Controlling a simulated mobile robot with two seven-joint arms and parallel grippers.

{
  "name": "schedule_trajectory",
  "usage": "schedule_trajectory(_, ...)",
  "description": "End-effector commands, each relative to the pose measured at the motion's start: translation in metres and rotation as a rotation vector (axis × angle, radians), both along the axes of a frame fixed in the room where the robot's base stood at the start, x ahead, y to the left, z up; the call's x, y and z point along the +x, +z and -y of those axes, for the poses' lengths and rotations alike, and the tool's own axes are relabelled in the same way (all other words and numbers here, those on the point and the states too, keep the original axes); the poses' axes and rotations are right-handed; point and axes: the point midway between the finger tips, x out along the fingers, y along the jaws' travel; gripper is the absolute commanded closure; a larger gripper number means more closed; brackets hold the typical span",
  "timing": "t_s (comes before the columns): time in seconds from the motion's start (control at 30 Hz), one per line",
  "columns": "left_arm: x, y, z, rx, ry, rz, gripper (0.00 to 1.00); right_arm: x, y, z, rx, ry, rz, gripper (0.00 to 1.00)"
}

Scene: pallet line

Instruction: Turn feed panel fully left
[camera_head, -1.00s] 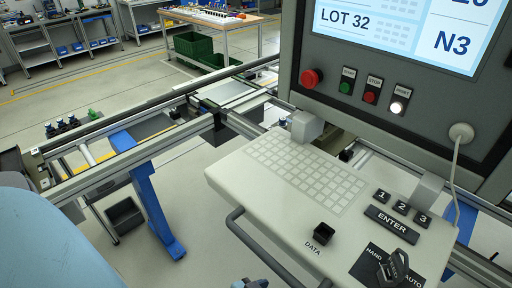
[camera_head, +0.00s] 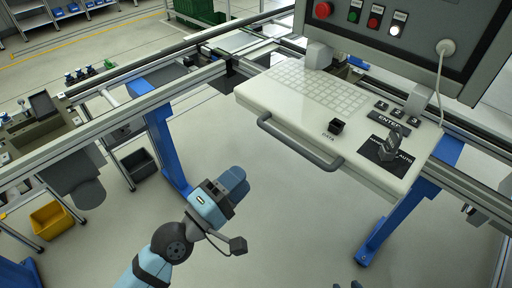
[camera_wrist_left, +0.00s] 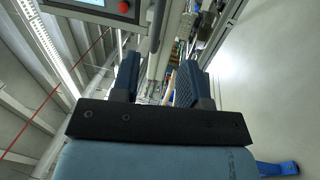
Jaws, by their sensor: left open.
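The feed panel is a grey control unit (camera_head: 420,48) with a white keyboard shelf (camera_head: 258,98) and a dark handle bar (camera_head: 300,147) along the shelf's front. A HAND/AUTO rotary switch (camera_head: 388,146) is at the shelf's right end. My left gripper (camera_head: 236,184) is apart from the shelf, below and left of the handle bar. In the left wrist view its two blue fingers (camera_wrist_left: 157,78) stand apart with nothing between them. Dark tips at the head view's bottom edge may be my right gripper (camera_head: 348,286); their state is unclear.
Metal conveyor rails (camera_head: 190,85) run behind the shelf. Blue legs (camera_head: 168,150) stand left and right below. A yellow bin (camera_head: 52,218) and a dark bin (camera_head: 138,165) are at the left. The floor under the shelf is clear.

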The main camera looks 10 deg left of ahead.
Motion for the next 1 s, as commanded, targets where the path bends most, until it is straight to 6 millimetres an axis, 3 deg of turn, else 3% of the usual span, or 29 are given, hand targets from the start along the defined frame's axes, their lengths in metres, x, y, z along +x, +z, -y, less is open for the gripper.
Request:
schedule_trajectory(0.27, 0.023, 0.012, 0.017, -0.018, -0.003, -0.001, 0.59, 0.001, 0.011, 0.002, -0.003, -0.004, 0.003, 0.57)
schedule_trajectory(0.7, 0.092, 0.027, 0.067, -0.013, -0.003, -0.001, 0.59, 0.001, 0.032, 0.006, -0.009, -0.012, 0.007, 0.57)
schedule_trajectory(1.0, 0.109, 0.029, 0.080, -0.012, -0.003, -0.002, 0.59, -0.001, 0.033, 0.007, -0.009, -0.015, 0.004, 0.57)
